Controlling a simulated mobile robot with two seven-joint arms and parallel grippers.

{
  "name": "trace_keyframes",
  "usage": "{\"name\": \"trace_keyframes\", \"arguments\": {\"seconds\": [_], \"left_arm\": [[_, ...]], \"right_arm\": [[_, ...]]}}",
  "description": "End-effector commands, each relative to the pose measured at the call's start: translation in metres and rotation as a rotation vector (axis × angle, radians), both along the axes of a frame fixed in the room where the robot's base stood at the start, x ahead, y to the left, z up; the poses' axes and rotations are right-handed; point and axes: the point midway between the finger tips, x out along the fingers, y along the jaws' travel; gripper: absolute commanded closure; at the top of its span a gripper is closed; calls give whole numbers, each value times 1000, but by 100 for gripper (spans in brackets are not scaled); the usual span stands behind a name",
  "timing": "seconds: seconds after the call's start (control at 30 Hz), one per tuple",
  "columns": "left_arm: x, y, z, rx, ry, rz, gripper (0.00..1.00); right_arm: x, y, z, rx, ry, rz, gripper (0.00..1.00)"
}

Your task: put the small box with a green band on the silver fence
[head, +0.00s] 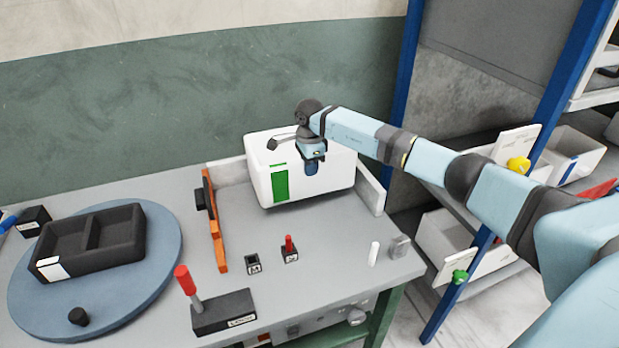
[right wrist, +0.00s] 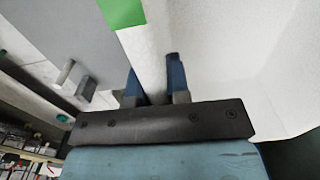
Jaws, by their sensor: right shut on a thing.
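The white box with a green band (head: 262,160) is at the back right of the grey table in the head view. My right gripper (head: 311,168) is shut on its near wall. In the right wrist view the fingers (right wrist: 155,88) stand on both sides of the white wall, and the green band (right wrist: 122,12) shows above them. A pale silver-grey fence (head: 371,190) shows to the right of the box and behind its left side (head: 228,172). The box hides the fence's middle; I cannot tell whether they touch or whether the box rests on the table. My left gripper is out of view.
An orange fence (head: 221,248) stands left of the box. A dark divided tray (head: 110,228) lies on a blue round plate (head: 165,255). A red-handled block (head: 225,312), small dark blocks (head: 252,264) and a white peg (head: 374,253) stand in front. Blue rack posts (head: 403,85) rise at right.

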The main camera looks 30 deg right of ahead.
Motion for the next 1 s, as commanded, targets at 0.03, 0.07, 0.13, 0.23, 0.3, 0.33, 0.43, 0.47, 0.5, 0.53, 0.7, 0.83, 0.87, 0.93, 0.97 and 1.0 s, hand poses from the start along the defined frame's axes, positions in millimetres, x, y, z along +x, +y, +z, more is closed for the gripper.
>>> {"name": "trace_keyframes", "arguments": {"seconds": [0.03, 0.07, 0.13, 0.23, 0.3, 0.33, 0.43, 0.47, 0.5, 0.53, 0.7, 0.83, 0.87, 0.93, 0.97, 1.0], "left_arm": [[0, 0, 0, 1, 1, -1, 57], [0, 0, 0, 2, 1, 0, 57], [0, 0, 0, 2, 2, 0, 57], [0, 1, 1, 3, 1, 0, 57], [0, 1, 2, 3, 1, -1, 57], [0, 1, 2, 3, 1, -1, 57], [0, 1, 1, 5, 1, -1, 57], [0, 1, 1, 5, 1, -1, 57], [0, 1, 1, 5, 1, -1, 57], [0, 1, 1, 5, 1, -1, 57], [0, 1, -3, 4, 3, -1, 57], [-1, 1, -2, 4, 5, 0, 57], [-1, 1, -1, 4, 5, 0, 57], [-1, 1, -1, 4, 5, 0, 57], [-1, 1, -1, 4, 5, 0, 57], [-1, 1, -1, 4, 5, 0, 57]], "right_arm": [[0, 0, -3, 0, 0, 0, 100], [0, 0, -5, 0, 0, 0, 100], [0, 0, -13, -1, 1, 0, 100], [-1, 0, -28, 1, 3, -1, 100], [0, 0, -38, 0, 3, -1, 100], [0, 0, -41, -1, 1, 0, 100], [0, 0, -44, -1, -1, 0, 100], [0, 0, -43, -1, -1, 0, 100], [0, 0, -43, -1, -1, 0, 100], [0, 0, -43, -1, -1, 0, 100], [0, 0, -47, -1, -1, 0, 100], [0, 0, -46, -1, 0, 0, 58], [0, 0, -46, -1, 0, 0, 58], [0, 0, -46, -1, 0, 0, 58], [0, 0, -46, -1, 0, 0, 58], [0, 0, -46, -1, 0, 0, 58]]}}
